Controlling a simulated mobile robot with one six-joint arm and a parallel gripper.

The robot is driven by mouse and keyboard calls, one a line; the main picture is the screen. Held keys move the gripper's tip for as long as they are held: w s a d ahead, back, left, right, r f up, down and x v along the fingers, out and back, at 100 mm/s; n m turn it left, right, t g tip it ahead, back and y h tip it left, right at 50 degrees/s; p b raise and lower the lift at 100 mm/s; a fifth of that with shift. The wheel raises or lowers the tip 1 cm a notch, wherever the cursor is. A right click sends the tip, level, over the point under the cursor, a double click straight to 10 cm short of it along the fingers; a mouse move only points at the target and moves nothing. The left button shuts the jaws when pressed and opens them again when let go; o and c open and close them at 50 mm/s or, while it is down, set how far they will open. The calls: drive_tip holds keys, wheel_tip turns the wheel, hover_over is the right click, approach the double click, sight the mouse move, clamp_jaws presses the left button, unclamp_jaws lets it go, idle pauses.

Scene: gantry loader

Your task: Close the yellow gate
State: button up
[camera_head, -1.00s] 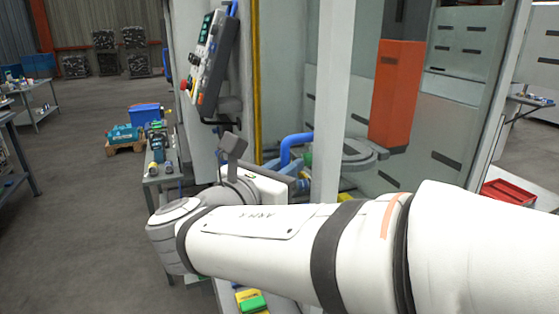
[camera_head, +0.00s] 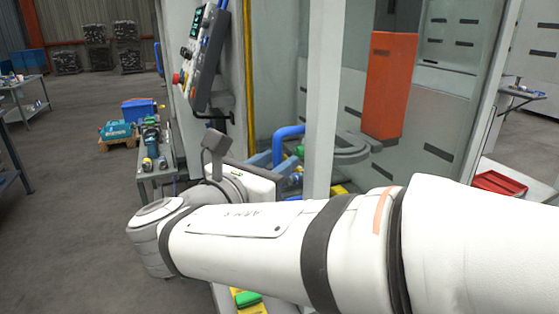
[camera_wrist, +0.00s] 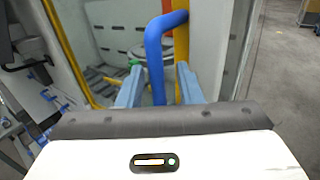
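A blue bent-tube handle (camera_wrist: 154,55) stands beside a yellow upright strip (camera_wrist: 182,60) on the edge of a pale panel (camera_wrist: 207,45) in the wrist view. These look like parts of the gate. My gripper (camera_wrist: 158,92) is open, with one blue finger on each side of the handle's upright part. A gap shows at the right finger; contact at the left finger is unclear. In the head view the blue handle (camera_head: 288,132) shows beside a white post (camera_head: 322,95), and my wrist hides its lower part. Another yellow strip (camera_head: 249,80) edges the opening on the left.
A control panel (camera_head: 205,55) with a red button hangs left of the opening. A small bench (camera_head: 156,165) with tools stands close to my wrist. An orange block (camera_head: 388,85) is inside the machine. A red tray (camera_head: 499,183) lies at right. Open floor extends left.

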drive_tip(key=v, duration=0.6)
drive_tip(key=shift+s, duration=0.2)
drive_tip(key=shift+a, duration=0.1)
